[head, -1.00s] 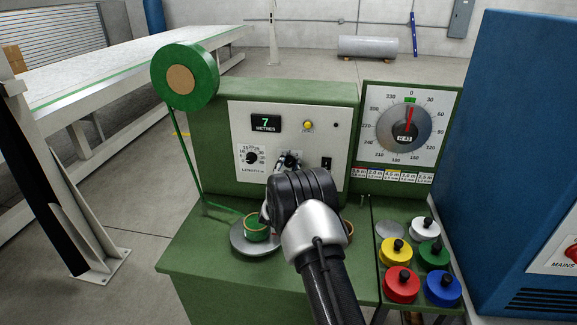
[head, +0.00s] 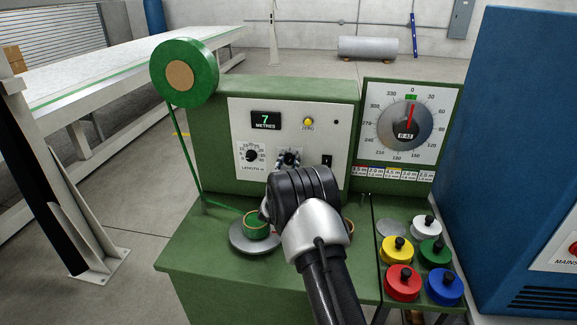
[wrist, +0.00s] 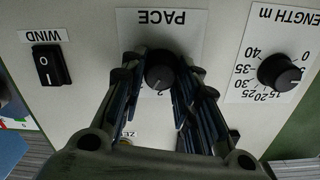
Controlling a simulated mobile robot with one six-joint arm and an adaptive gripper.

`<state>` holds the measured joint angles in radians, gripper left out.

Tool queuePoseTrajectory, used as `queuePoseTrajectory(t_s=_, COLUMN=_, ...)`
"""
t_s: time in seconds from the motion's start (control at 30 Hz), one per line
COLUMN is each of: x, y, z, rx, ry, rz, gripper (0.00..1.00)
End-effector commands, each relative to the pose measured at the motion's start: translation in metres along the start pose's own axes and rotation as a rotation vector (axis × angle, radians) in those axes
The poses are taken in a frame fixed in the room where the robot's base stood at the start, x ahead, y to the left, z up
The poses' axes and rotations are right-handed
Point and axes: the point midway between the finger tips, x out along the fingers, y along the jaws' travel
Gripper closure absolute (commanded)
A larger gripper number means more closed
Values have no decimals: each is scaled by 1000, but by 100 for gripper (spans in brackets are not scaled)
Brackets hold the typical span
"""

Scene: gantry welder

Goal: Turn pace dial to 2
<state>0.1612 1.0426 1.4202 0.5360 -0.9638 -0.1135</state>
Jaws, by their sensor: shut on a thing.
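The black pace dial (wrist: 160,74) sits on the white panel under the word PACE, which appears upside down in the wrist view. A figure 2 shows at the dial's lower edge in that picture; other scale marks are hidden by my fingers. My gripper (wrist: 160,88) has one finger on each side of the dial and is shut on it. I cannot clearly tell where the dial's pointer stands. In the head view, my gripper (head: 288,160) is at the panel's lower middle, and my wrist covers part of the panel.
The length dial (wrist: 279,73) and the wind switch (wrist: 48,65) flank the pace dial. The display (head: 266,120) reads 7 metres, with a yellow zero button (head: 308,122) beside it. A green tape reel (head: 186,73) stands at left. Several coloured knobbed discs, including a red one (head: 403,283), lie at right.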

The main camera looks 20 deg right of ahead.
Motion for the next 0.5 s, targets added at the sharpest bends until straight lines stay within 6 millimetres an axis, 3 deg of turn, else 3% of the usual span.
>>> queuePoseTrajectory(t_s=0.5, x=0, y=-1, z=0, rx=-403, ry=1, rz=1, gripper=95)
